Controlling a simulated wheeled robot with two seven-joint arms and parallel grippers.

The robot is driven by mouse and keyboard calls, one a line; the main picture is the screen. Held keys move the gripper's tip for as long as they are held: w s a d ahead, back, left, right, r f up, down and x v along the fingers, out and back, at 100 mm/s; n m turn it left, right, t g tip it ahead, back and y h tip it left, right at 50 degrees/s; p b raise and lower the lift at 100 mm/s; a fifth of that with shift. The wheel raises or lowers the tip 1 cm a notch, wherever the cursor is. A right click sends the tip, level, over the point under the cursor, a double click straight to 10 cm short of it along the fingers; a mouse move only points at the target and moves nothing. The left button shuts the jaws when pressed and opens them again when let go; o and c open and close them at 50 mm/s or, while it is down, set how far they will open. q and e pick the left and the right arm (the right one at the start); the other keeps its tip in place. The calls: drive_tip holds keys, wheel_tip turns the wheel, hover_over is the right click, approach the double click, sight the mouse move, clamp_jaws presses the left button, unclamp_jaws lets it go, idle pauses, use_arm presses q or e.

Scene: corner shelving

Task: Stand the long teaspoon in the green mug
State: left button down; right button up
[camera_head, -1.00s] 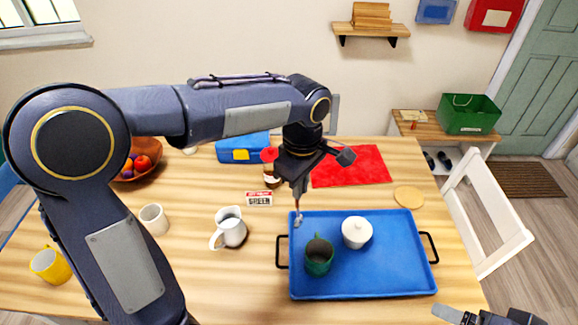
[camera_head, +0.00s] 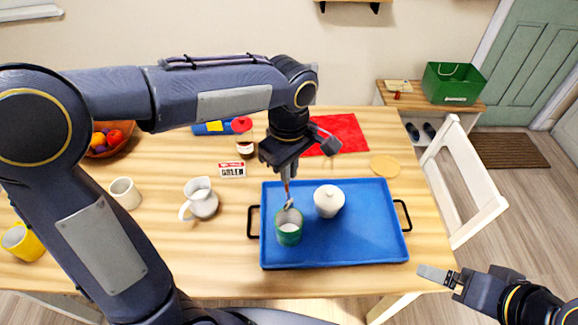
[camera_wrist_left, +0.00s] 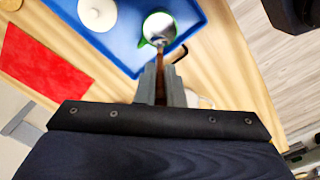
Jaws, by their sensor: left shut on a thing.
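The green mug (camera_head: 289,238) stands upright at the left front of the blue tray (camera_head: 350,240). My left gripper (camera_head: 287,178) points down above it and is shut on the long teaspoon (camera_head: 288,204), bowl end down. In the head view the spoon's bowl overlaps the mug's back rim. I cannot tell whether the bowl is above the rim or inside. My right gripper (camera_head: 441,276) is at the lower right, away from the tray; its jaw state is unclear.
A white jug (camera_head: 203,202) and a cream cup (camera_head: 125,193) stand left of the tray. A small jar (camera_head: 245,149) and a sign (camera_head: 232,170) are behind. A white chair (camera_head: 470,190) is at right.

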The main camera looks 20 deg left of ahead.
sight(289, 200)
use_arm(q)
drive_tip(key=shift+f+b, duration=3.45)
drive_tip(key=shift+f, duration=1.25)
drive_tip(key=c, duration=1.5)
unclamp_jaws()
drive_tip(key=shift+o, duration=0.2)
wheel_tip(289, 200, up, 8)
drive_tip(key=shift+f+p, duration=0.1)
drive_tip(key=shift+p, duration=0.2)
drive_tip(key=shift+s, duration=0.1)
